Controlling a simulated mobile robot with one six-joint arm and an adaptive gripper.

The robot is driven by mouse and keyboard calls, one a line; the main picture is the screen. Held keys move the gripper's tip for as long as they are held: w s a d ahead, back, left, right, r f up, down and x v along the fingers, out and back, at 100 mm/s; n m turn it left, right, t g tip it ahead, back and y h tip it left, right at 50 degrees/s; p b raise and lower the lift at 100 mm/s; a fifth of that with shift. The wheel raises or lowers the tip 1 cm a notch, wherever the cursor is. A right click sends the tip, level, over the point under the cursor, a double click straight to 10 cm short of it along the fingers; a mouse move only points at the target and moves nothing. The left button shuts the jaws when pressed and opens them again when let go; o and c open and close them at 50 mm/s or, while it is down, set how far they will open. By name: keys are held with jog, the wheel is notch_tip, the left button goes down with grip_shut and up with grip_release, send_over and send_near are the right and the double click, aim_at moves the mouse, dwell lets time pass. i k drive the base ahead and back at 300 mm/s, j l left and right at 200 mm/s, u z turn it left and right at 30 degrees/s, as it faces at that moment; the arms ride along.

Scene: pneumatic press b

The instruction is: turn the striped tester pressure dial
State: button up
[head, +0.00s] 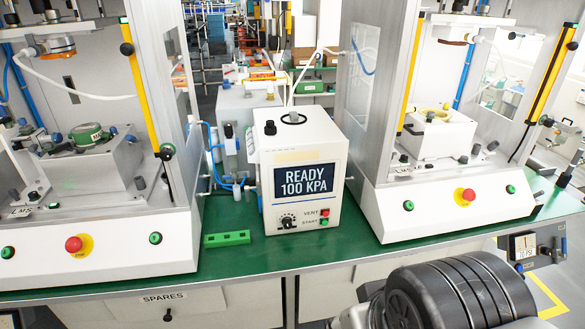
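The tester is a white box (262,205) standing on the green bench top between two white press stations. Its dark screen (304,182) reads "READY 100 KPA". The pressure dial (287,221) is a small black knob on the lower left of the tester's front, with a scale of marks around it. Its exact pointer angle is too small to read. A red button marked VENT (325,212) and a green button marked START (325,222) are to the right of the dial. My gripper is not visible in the head view, and nothing touches the dial.
A green block (227,239) lies on the bench left of the tester. Press stations with red stop buttons (74,244) and (468,195) flank it. A black ribbed cylindrical part (460,290) fills the lower right foreground. A SPARES drawer (164,299) is below the bench edge.

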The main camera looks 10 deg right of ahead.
aim_at(286, 221)
jog(key=i+l+u, duration=0.1)
jog(key=u, duration=1.05)
jog(key=i+l+u, duration=0.1)
jog(key=l+u, duration=0.25)
jog(key=l, duration=0.4)
jog(key=l+u, duration=0.4)
jog(key=l, duration=0.35)
jog(key=k+l+u, duration=0.15)
jog(key=l+u, duration=0.2)
jog(key=l, duration=0.4)
